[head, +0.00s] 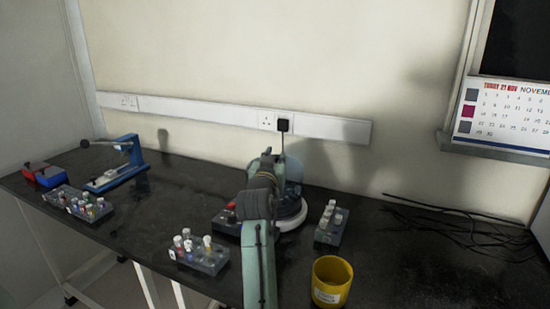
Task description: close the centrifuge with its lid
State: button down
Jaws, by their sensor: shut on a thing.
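The centrifuge (290,222) stands on the dark bench behind my arm. Its white rounded base shows to the right of the arm, and the rest is mostly hidden. A see-through bluish lid (293,172) shows just right of my wrist, above the base. Its left part is hidden by the arm, and I cannot tell whether it touches the base. My gripper (274,164) is at the far end of the arm, at the lid, shut on it. The fingertips are largely hidden behind my own links.
Tube racks stand at the centre (204,258), right of the centrifuge (329,236) and far left (78,206). A yellow cup (331,281) is near the front. A blue press-like device (122,168) stands left. Black cables (460,222) lie right. The left-middle bench is clear.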

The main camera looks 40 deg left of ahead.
jog(key=c, duration=1.3)
grip_release()
jog(key=shift+w+d+f, duration=0.1)
jog(key=shift+w+f, duration=0.05)
jog(key=shift+f, duration=0.3)
jog(key=shift+o, duration=0.3)
jog(key=o, duration=0.4)
jog(key=shift+w+r, duration=0.1)
jog(key=shift+w+r+p, duration=0.2)
jog(key=shift+r+p, duration=0.8)
jog(key=shift+r, duration=0.3)
jog(key=shift+s+r+p, duration=0.15)
jog(key=shift+r+p, duration=0.4)
jog(key=shift+r, duration=0.3)
jog(key=shift+s+r+p, duration=0.1)
jog(key=shift+r+p, duration=0.45)
jog(key=shift+r, duration=0.3)
